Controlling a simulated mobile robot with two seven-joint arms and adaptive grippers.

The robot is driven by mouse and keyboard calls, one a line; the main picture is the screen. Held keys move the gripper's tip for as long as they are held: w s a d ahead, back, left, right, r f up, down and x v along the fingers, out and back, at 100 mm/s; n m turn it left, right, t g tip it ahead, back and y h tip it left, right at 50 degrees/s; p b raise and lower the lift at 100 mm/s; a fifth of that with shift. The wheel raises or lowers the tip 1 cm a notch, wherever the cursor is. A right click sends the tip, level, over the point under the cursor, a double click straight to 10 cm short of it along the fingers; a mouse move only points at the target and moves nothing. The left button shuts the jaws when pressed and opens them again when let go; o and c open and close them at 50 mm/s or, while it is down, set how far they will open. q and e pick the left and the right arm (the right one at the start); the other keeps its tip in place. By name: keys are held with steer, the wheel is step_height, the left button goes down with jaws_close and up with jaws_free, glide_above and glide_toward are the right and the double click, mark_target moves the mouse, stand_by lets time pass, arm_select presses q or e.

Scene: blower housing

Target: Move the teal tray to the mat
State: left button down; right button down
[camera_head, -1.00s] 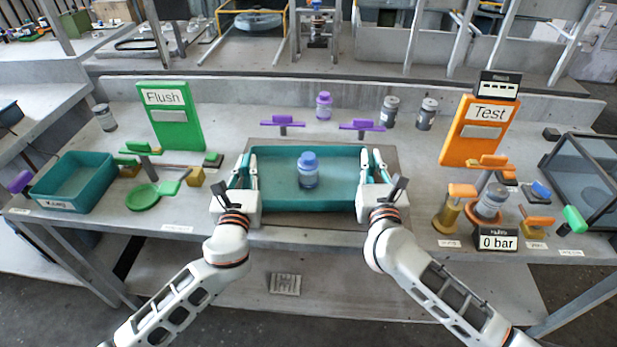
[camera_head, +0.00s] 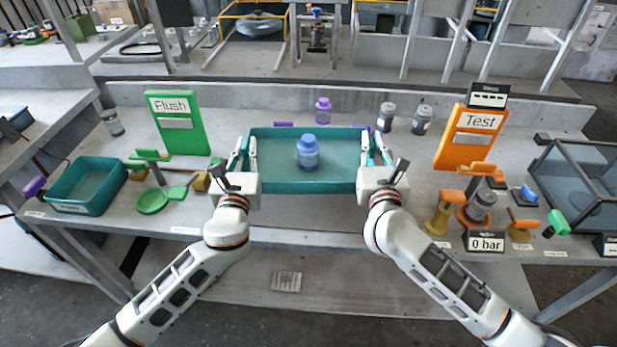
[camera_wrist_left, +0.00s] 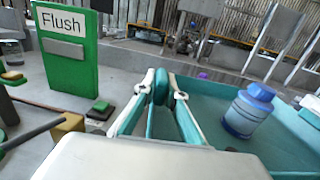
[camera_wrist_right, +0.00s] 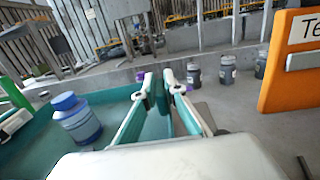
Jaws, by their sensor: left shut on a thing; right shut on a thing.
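The teal tray (camera_head: 280,186) is held level above the middle of the bench, with a blue-capped bottle (camera_head: 308,154) upright inside. My left gripper (camera_head: 246,143) is shut on its left wall, and my right gripper (camera_head: 373,142) is shut on its right wall. The left wrist view shows the fingers pinching the wall beside the bottle (camera_wrist_left: 247,112). The right wrist view shows the same grip on the other side, with the bottle (camera_wrist_right: 75,118) to the left. I cannot clearly make out a mat.
A smaller teal bin (camera_head: 88,187) and green valve parts (camera_head: 152,200) are at left, near the green Flush board (camera_head: 179,124). Jars (camera_head: 422,120) and a purple-capped bottle (camera_head: 323,111) stand behind the tray.

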arm_select(q)
steer(key=shift+r, duration=0.3)
arm_select(e)
steer(key=shift+r, duration=0.3)
